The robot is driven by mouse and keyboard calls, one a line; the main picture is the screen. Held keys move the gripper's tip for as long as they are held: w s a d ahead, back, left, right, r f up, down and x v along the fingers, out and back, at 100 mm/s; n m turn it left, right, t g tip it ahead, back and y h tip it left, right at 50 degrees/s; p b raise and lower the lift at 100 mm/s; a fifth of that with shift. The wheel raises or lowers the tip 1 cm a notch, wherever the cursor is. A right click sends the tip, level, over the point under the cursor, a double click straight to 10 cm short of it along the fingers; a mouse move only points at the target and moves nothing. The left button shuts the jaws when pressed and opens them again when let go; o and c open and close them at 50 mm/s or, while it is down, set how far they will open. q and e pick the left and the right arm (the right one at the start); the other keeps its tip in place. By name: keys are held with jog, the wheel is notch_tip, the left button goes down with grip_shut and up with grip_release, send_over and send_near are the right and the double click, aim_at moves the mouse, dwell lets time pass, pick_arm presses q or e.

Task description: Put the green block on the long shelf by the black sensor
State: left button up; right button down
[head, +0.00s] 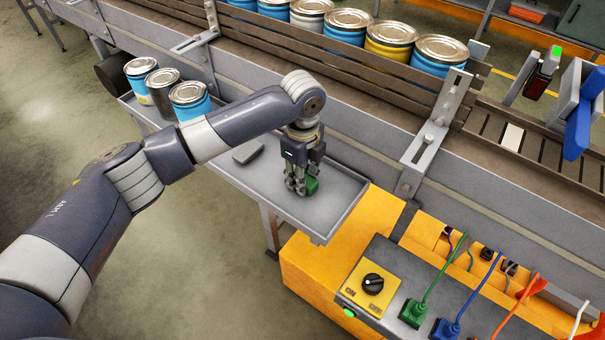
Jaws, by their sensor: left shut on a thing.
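The green block (313,185) is at the right part of the long grey shelf (333,209), which runs along the front of the conveyor. My left gripper (299,187) points down over the shelf and is shut on the green block. Its fingers hide part of the block. I cannot tell whether the block touches the shelf surface or is just above it. My right gripper is not in view.
A flat dark grey piece (248,152) lies on the shelf left of my gripper. Three cans (163,93) stand at the shelf's left end. Several cans (389,47) line the conveyor behind a slatted rail (300,45). A control box (376,283) with plugged cables stands lower right.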

pick_arm(q)
jog(key=o, duration=1.1)
jog(key=shift+f, duration=0.1)
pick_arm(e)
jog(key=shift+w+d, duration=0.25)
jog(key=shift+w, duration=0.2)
pick_arm(q)
notch_tip(320, 180, up, 12)
jog(key=b, duration=0.3)
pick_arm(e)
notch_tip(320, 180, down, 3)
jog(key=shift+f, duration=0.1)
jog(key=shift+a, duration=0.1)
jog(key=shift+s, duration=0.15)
